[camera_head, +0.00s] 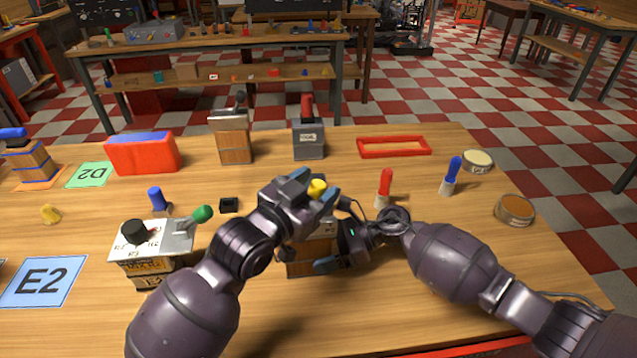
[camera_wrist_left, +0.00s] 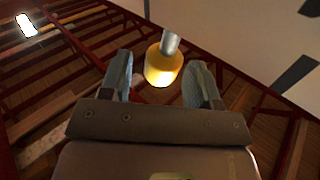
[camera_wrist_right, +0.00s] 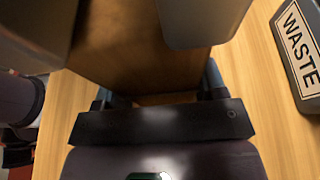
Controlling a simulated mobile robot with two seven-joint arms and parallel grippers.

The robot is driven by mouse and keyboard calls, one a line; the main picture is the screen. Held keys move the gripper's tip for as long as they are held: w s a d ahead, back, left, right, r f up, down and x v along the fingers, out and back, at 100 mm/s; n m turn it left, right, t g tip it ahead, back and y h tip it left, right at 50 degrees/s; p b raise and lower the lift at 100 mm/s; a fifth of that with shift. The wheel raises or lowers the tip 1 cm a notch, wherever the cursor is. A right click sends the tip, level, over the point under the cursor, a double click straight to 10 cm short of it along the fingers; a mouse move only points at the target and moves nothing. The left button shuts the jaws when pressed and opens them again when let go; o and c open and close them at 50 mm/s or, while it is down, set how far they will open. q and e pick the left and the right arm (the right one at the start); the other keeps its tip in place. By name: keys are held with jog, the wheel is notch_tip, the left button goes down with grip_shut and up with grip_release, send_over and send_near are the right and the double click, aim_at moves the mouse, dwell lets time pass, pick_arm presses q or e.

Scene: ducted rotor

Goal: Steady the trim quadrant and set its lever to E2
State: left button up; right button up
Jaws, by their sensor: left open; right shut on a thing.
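A wooden box (camera_head: 300,268) with a yellow-knobbed lever (camera_head: 317,187), which I take to be the trim quadrant, stands at the table's front middle, mostly hidden by my arms. My right gripper (camera_head: 335,248) is shut on its wooden body, which fills the space between the fingers in the right wrist view (camera_wrist_right: 140,50). My left gripper (camera_head: 314,188) is open at the lever's top. In the left wrist view the yellow knob (camera_wrist_left: 163,68) is between the spread fingertips. The scale and lever setting are hidden.
A white-topped box with a green-knobbed lever (camera_head: 152,245) stands left of my left arm. A grey box (camera_head: 309,142), a wooden lever box (camera_head: 235,145) and a red block (camera_head: 142,153) stand behind. A red-handled tool (camera_head: 384,188) stands near my right wrist.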

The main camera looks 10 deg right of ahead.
pick_arm(q)
jog(key=shift+w+d, duration=0.35)
grip_shut()
jog(key=shift+a+r+n+t+h, duration=0.1)
jog(key=shift+a+n+t+h, duration=0.4)
jog(key=shift+a+n+t, duration=0.6)
jog(key=shift+a+g, duration=0.1)
jog(key=shift+g, duration=0.2)
grip_release()
jog(key=v, duration=1.2)
